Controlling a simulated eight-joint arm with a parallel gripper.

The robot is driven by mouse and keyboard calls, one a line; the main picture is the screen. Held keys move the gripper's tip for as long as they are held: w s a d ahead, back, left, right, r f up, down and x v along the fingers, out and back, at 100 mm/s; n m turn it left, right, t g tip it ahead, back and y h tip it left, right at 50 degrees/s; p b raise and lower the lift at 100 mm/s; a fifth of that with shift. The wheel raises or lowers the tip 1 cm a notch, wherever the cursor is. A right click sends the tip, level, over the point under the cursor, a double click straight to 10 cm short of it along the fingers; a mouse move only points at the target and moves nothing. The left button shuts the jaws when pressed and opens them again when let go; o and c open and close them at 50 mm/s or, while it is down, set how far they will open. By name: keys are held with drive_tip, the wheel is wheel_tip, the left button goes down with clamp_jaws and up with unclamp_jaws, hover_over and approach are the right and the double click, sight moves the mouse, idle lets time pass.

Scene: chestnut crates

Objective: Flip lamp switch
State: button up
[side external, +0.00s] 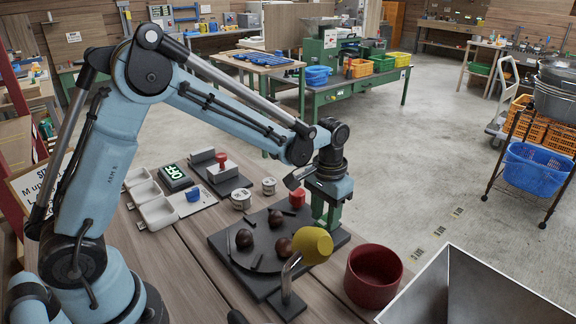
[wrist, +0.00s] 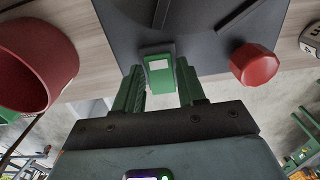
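A desk lamp with a yellow head (side external: 312,245) stands on a black base at the board's near side. A small block with a green face and a pale panel (wrist: 160,72) sits at the board's edge in the wrist view; it looks like a switch, but I cannot be sure. My gripper (side external: 327,218) points down at the board's far right corner. In the wrist view its green fingers (wrist: 162,88) are apart, one on each side of the block. Whether they touch it is unclear. A small display (side external: 174,177) reads OFF in green.
The dark board (side external: 222,243) carries several brown chestnuts (side external: 277,218) and dark strips. A red faceted knob (wrist: 254,64) is beside my gripper. A dark red pot (side external: 373,277) stands to the right, with a metal bin (side external: 470,290) beyond it. White trays and tins stand behind the board.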

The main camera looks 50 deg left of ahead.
drive_tip(key=c, duration=0.7)
drive_tip(key=shift+o, duration=0.2)
drive_tip(key=shift+w+g, duration=0.2)
drive_tip(key=shift+g, duration=0.5)
drive_tip(key=o, duration=1.1)
drive_tip(key=shift+c, duration=0.2)
drive_tip(key=shift+r, duration=0.15)
wheel_tip(320, 180, up, 12)
drive_tip(key=w, duration=0.1)
drive_tip(key=shift+w, duration=0.2)
